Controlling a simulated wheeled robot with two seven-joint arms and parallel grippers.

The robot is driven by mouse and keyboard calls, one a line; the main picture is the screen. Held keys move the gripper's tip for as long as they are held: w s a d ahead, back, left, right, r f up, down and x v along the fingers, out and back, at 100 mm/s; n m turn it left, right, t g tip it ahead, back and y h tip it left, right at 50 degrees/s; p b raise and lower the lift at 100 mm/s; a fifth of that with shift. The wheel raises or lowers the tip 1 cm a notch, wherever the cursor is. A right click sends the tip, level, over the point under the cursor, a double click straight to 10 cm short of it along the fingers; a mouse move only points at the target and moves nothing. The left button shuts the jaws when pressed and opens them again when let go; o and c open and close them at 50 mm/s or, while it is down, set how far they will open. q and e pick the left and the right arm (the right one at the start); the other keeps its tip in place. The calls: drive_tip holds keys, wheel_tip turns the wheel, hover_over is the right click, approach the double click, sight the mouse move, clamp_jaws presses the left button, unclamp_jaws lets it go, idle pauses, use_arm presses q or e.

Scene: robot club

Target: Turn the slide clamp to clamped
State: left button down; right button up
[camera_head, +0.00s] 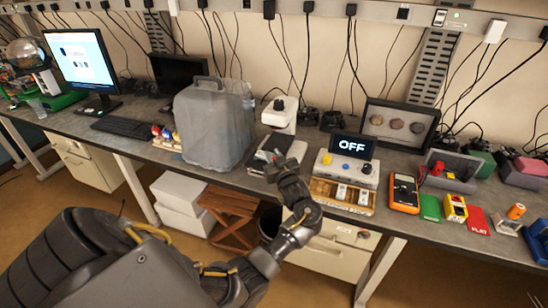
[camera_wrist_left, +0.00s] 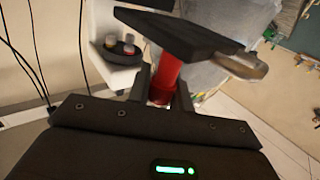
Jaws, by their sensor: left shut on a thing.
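A white microscope-like device (camera_head: 280,114) with a black flat plate (camera_head: 268,152) stands on the bench near the middle of the head view. In the left wrist view, the black plate (camera_wrist_left: 175,32) sits above a red post-like part (camera_wrist_left: 166,75), which I take as the slide clamp. My left gripper (camera_head: 286,166) is at the front of the device, below the plate. In the left wrist view, my left gripper (camera_wrist_left: 163,92) has its two fingers shut on either side of the red part. No position marking can be read. My right gripper is not in view.
A grey covered case (camera_head: 212,123) stands just left of the device. A control box with an OFF display (camera_head: 352,147) and a wooden tray stand to its right. An orange multimeter (camera_head: 405,194) lies farther right. Cables hang behind the bench (camera_head: 150,147).

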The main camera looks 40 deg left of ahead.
use_arm(q)
drive_tip(key=shift+a, duration=0.1)
idle(0.4)
drive_tip(key=c, duration=1.3)
unclamp_jaws()
drive_tip(key=shift+o, duration=0.2)
drive_tip(key=shift+s+d+f, duration=0.1)
drive_tip(key=shift+s+d, duration=0.15)
drive_tip(key=shift+d, duration=0.2)
drive_tip(key=b+v, duration=0.2)
drive_tip(key=v, duration=0.4)
drive_tip(key=shift+d, duration=0.25)
drive_tip(key=shift+s, duration=0.1)
